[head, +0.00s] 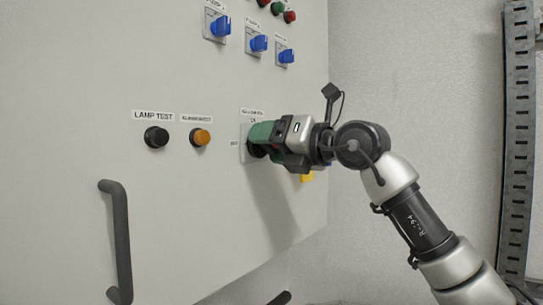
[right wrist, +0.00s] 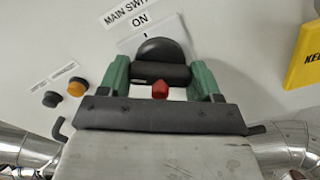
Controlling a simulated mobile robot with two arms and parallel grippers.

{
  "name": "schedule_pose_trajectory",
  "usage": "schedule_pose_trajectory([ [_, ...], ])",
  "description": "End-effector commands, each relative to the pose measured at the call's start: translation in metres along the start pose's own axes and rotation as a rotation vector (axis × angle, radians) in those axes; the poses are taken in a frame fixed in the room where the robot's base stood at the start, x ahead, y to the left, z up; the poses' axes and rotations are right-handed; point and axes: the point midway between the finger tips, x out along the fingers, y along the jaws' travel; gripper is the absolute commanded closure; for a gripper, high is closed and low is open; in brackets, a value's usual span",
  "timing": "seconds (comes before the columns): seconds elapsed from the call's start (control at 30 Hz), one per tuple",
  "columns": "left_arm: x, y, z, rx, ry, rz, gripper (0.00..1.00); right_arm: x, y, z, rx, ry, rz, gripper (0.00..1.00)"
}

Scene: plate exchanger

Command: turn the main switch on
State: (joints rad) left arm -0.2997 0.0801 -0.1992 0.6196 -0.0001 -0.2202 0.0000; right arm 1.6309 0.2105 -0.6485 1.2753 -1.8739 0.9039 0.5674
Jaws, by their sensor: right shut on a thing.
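The main switch is a round black knob (right wrist: 158,50) on a pale plate (right wrist: 133,42), under the label "MAIN SWI..." (right wrist: 128,14) with "ON" and a short mark below it. My right gripper (head: 258,142) reaches in from the right in the head view and is at the switch, hiding most of it there. In the right wrist view its green fingers (right wrist: 161,80) stand on both sides of the knob's dark grip bar and are shut on it. A red part (right wrist: 160,90) shows below the bar. The switch's exact angle is hard to tell. My left gripper is not in view.
An orange button (head: 200,137) and a black lamp test button (head: 157,137) sit left of the switch. Several blue switches (head: 258,43) are above. A dark handle (head: 117,240) stands out from the panel (head: 60,170). A yellow tag (right wrist: 305,55) is right of the switch.

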Motion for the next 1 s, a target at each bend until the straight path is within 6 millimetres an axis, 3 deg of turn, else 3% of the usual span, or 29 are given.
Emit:
schedule_pose_trajectory([
  [0.5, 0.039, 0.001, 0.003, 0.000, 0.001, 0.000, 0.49, -0.001, -0.001, -0.001, 0.489, -0.004, 0.001, 0.60],
  [1.0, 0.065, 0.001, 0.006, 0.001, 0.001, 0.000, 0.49, -0.001, -0.001, 0.000, 0.889, -0.003, 0.001, 0.60],
])
